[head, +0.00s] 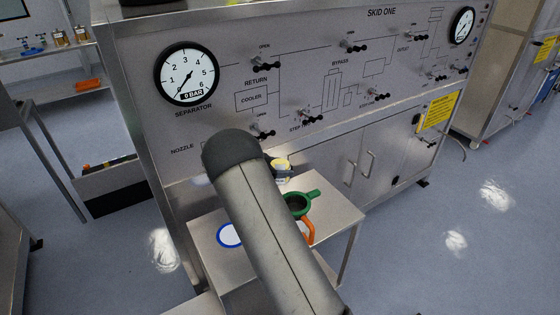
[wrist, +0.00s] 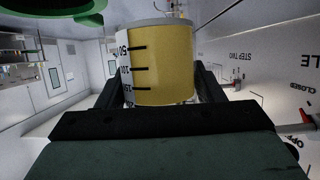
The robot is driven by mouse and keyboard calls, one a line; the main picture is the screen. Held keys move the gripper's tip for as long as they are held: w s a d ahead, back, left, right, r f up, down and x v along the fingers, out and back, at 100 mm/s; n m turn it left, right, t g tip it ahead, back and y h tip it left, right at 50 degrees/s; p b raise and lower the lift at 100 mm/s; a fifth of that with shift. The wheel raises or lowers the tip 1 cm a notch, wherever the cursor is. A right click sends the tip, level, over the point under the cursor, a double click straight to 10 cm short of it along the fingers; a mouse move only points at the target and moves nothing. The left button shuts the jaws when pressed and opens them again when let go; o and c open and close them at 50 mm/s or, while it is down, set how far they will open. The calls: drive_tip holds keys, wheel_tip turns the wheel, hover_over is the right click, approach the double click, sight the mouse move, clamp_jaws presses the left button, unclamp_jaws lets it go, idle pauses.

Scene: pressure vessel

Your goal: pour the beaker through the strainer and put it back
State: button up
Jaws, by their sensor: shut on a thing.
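The beaker (wrist: 160,65) has yellow contents, black marks and a white label strip. My gripper (wrist: 158,88) is shut on it, one finger on each side. In the head view the beaker (head: 282,166) shows just past my arm, above the small steel table; its exact tilt is hard to tell. The green strainer (head: 313,196) is lower and a little to the right of the beaker, above an orange handle (head: 309,232). The strainer (wrist: 55,4) also shows at the top left of the wrist view, apart from the beaker. My arm hides much of the table.
A blue-rimmed white disc (head: 229,236) lies on the table (head: 338,212), partly behind my arm. The skid panel (head: 225,125) with gauges and protruding valve handles stands close behind. The table's right side is clear.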

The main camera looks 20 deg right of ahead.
drive_tip(key=s+f+m+b, duration=0.1)
drive_tip(key=b, duration=0.3)
drive_tip(key=shift+s+t, duration=0.1)
drive_tip(key=shift+t, duration=0.3)
drive_tip(key=b, duration=0.1)
drive_tip(key=s+m+t+b, duration=0.1)
drive_tip(key=shift+d+r+m+b, duration=0.15)
drive_tip(key=shift+r+m+b, duration=0.15)
drive_tip(key=shift+r, duration=0.05)
drive_tip(key=shift+s+f+b, duration=0.1)
drive_tip(key=shift+s+b, duration=0.1)
drive_tip(key=shift+b, duration=0.1)
drive_tip(key=shift+r+p, duration=0.25)
drive_tip(key=shift+p, duration=0.05)
drive_tip(key=shift+f+b, duration=0.2)
drive_tip(key=shift+b, duration=0.2)
drive_tip(key=shift+s+f+m+b, duration=0.15)
drive_tip(key=shift+m+b, duration=0.15)
drive_tip(key=shift+b, duration=0.15)
drive_tip(key=shift+s+d+f+m+t+b, duration=0.1)
drive_tip(key=shift+s+m+t+b, duration=0.25)
drive_tip(key=shift+b, duration=0.4)
drive_tip(key=shift+b, duration=0.35)
